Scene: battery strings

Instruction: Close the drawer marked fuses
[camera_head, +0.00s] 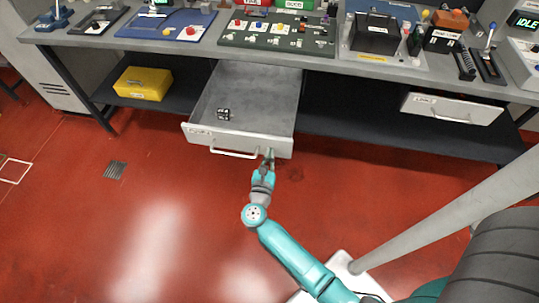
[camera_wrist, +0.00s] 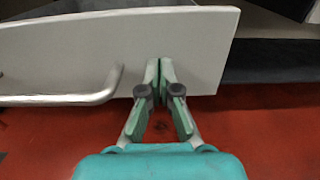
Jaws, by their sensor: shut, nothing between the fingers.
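The drawer (camera_head: 245,84) under the workbench stands open, pulled well out toward me, with a small dark object (camera_head: 224,113) inside it. Its grey front (camera_head: 275,147) carries a bar handle (camera_head: 234,153) and a label at the left that is too small to read. My gripper (camera_head: 269,153) is shut and empty at the right part of the drawer front. In the wrist view the fingertips (camera_wrist: 160,68) are together against or very close to the front panel (camera_wrist: 205,45), to the right of the handle (camera_wrist: 75,98). Exact contact cannot be told.
A second drawer (camera_head: 452,108) at the right looks shut, its label unreadable. A yellow box (camera_head: 143,83) sits on the lower shelf left of the open drawer. The bench top (camera_head: 330,62) holds panels and devices. The red floor (camera_head: 120,220) in front is clear.

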